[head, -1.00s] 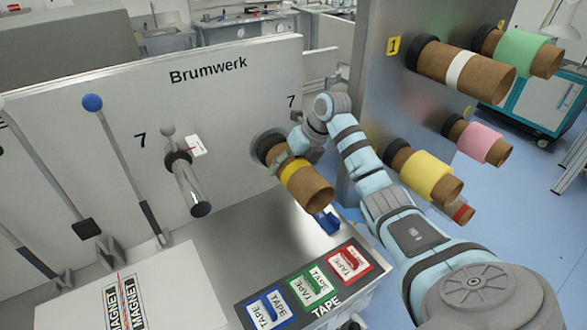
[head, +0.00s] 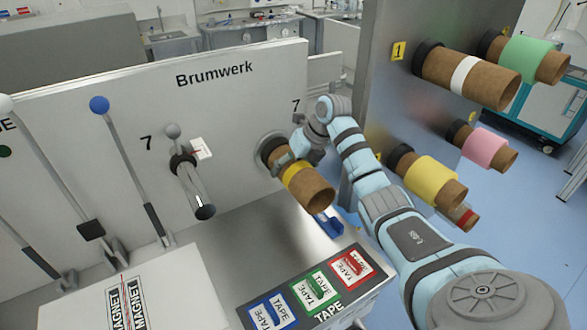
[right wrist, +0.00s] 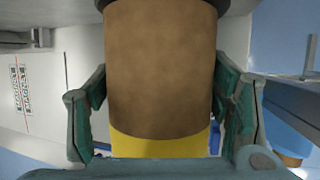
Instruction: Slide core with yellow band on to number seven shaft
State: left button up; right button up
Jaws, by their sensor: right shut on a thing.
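The brown core with a yellow band (head: 315,187) is at the right-hand shaft position on the white Brumwerk panel, beside a number 7 label (head: 296,105). Its far end is at a dark ring (head: 268,150), and any shaft there is hidden. My right gripper (head: 290,160) is shut on this core between the panel and the band. In the right wrist view, the jaws flank the brown core (right wrist: 160,75), with the yellow band (right wrist: 160,145) nearest the wrist. My left gripper is out of view.
A post on the right carries a white-banded core (head: 465,75), a green one (head: 530,57), a pink one (head: 488,148) and another yellow one (head: 430,180). Levers with knobs (head: 99,104) stand at left. Tape pads (head: 315,290) lie on the bench below.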

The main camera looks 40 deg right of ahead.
jog(key=o, duration=1.4)
jog(key=shift+f, duration=0.1)
jog(key=o, duration=0.3)
jog(key=shift+w, duration=0.15)
jog(key=shift+o, duration=0.3)
jog(key=shift+w+d+f, duration=0.1)
jog(key=shift+w+f, duration=0.05)
jog(key=shift+s+r, duration=0.2)
jog(key=shift+r, duration=0.2)
jog(key=v, duration=1.1)
jog(key=shift+s+d+r, duration=0.1)
jog(key=shift+d, duration=0.05)
